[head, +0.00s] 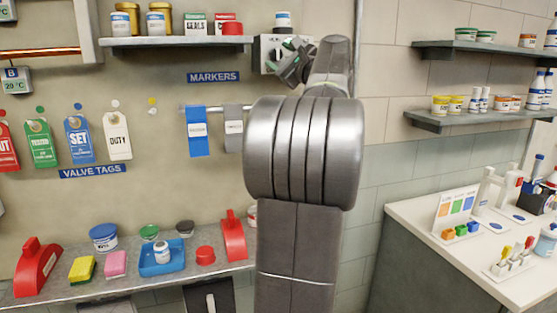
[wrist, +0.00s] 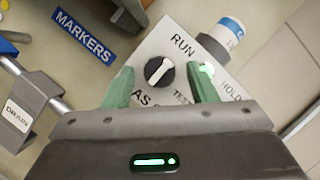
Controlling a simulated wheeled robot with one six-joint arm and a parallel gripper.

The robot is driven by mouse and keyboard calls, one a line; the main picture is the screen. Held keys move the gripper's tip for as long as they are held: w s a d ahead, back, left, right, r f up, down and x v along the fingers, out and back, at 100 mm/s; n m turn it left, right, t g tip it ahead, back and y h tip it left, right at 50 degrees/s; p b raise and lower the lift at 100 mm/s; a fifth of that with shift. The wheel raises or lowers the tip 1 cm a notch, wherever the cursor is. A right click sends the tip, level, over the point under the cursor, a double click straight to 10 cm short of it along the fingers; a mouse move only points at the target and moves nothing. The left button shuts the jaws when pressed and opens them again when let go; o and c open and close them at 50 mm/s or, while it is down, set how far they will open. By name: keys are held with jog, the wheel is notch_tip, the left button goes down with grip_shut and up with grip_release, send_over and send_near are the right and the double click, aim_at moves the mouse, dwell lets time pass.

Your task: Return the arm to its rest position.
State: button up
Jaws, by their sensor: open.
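My arm (head: 305,150) rises through the middle of the head view and bends toward the wall. My gripper (head: 290,62) has green fingers and is in front of a pale control box (head: 265,50). In the wrist view my gripper (wrist: 165,72) is open, with a finger to each side of a black rotary knob (wrist: 160,72). The knob's white bar slants, its upper end toward the RUN label. TEST and HOLD labels also show; another label is partly hidden. I see nothing held. Whether the fingers touch the box I cannot tell.
A white container (head: 283,19) stands on the box. A rail with blue (head: 198,132) and grey tags (head: 233,130) hangs close left of my arm. A shelf (head: 180,41) is at upper left, a cluttered ledge (head: 130,276) below, and a white counter (head: 420,222) at right.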

jog(key=m+t+h, duration=0.1)
jog(key=m, duration=0.2)
jog(key=m+t+h, duration=0.1)
jog(key=m, duration=0.2)
jog(key=shift+s+a+t+p, duration=0.1)
jog(key=shift+a+t+p, duration=0.1)
jog(key=shift+t+p, duration=0.15)
jog(key=shift+f+m+t+h+p, duration=0.1)
jog(key=shift+m+t+h+p, duration=0.4)
jog(key=shift+m, duration=1.3)
jog(key=shift+f, duration=0.1)
